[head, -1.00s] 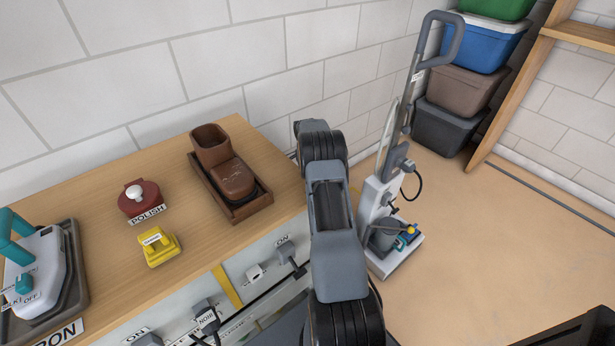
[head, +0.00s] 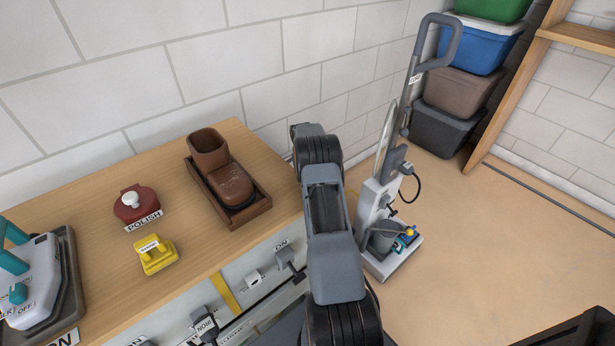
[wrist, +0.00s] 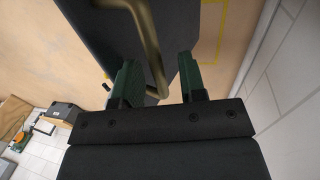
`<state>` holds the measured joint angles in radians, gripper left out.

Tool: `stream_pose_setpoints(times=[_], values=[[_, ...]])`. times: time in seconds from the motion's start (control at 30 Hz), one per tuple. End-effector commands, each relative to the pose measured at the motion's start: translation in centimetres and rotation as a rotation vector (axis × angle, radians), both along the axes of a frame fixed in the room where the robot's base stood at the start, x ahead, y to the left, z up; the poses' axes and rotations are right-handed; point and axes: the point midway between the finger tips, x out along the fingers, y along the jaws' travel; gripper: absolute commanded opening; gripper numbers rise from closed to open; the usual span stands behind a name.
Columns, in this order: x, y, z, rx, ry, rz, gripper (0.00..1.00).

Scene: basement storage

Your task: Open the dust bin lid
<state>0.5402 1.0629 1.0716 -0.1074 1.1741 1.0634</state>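In the wrist view, my gripper (wrist: 157,82) has two green fingers spread apart. A curved brass-coloured bar (wrist: 148,35) passes between them, in front of a dark flat panel (wrist: 96,33). There are gaps beside the bar, and I cannot tell whether a finger touches it. I cannot tell for sure whether this panel is the dust bin lid. In the head view my arm runs down the middle and my gripper does not show. A dark object (head: 580,331) is cut off at the lower right corner; I cannot tell what it is.
A wooden-topped bench (head: 95,270) on the left holds a boot (head: 222,170) in a tray, a red polish tin (head: 133,207), a yellow block (head: 157,256) and an iron (head: 32,280). An upright floor machine (head: 378,205) and stacked boxes (head: 462,93) stand beyond.

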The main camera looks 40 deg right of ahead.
Motion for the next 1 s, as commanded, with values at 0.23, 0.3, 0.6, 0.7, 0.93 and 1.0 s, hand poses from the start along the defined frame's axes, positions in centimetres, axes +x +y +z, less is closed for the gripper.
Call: stream_pose_setpoints(times=[0.23, 0.3, 0.6, 0.7, 0.93, 1.0], values=[[0.2, 0.0, 0.8, -0.003, -0.003, 0.002, 0.38], [0.4, 0.0, 1.7, -0.004, -0.004, 0.002, 0.38], [1.6, 0.0, 7.7, -0.003, -0.004, 0.003, 0.38], [1.9, 0.0, 9.5, -0.002, -0.004, 0.003, 0.38], [2.5, 0.0, 12.5, -0.002, -0.002, 0.001, 0.38], [2.6, 0.0, 13.0, -0.001, -0.001, 0.001, 0.38]])
